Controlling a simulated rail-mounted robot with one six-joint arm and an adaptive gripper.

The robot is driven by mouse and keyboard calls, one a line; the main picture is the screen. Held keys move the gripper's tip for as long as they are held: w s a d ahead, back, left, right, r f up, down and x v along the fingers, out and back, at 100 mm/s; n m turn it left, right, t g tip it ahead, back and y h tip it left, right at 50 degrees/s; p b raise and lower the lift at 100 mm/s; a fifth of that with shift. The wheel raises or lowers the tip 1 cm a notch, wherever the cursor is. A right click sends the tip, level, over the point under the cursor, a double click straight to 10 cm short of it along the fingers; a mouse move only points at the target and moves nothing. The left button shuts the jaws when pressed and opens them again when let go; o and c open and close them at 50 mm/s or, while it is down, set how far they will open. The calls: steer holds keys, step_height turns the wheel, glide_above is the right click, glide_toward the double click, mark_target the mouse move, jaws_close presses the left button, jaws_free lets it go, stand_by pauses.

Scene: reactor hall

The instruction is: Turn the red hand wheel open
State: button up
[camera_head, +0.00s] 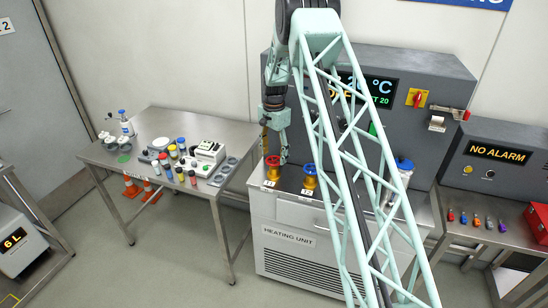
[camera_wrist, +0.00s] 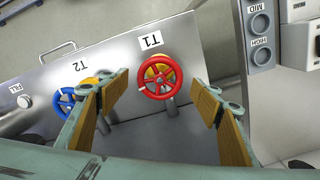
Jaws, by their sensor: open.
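The red hand wheel (camera_wrist: 160,82) sits on a yellow valve body beside the T1 label in the wrist view. It also shows on top of the heating unit in the head view (camera_head: 272,161). My gripper (camera_wrist: 160,100) is open, with its wood-coloured finger pads on either side of the red wheel in the picture. I cannot tell how far the fingers are above the wheel, and nothing is held. In the head view my gripper (camera_head: 275,140) hangs just above and around the red wheel. A blue hand wheel (camera_wrist: 72,98) by the T2 label is partly hidden by my left finger.
The heating unit (camera_head: 290,238) carries both valves, with a FILL knob (camera_wrist: 25,101) further along. A steel table (camera_head: 128,168) with bottles and jars stands to the left. My arm's lattice link hides part of the grey cabinet (camera_head: 440,75) behind.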

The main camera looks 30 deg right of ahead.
steer(key=shift+f, duration=0.85)
steer(key=shift+c, duration=0.9)
steer(key=c, duration=0.7)
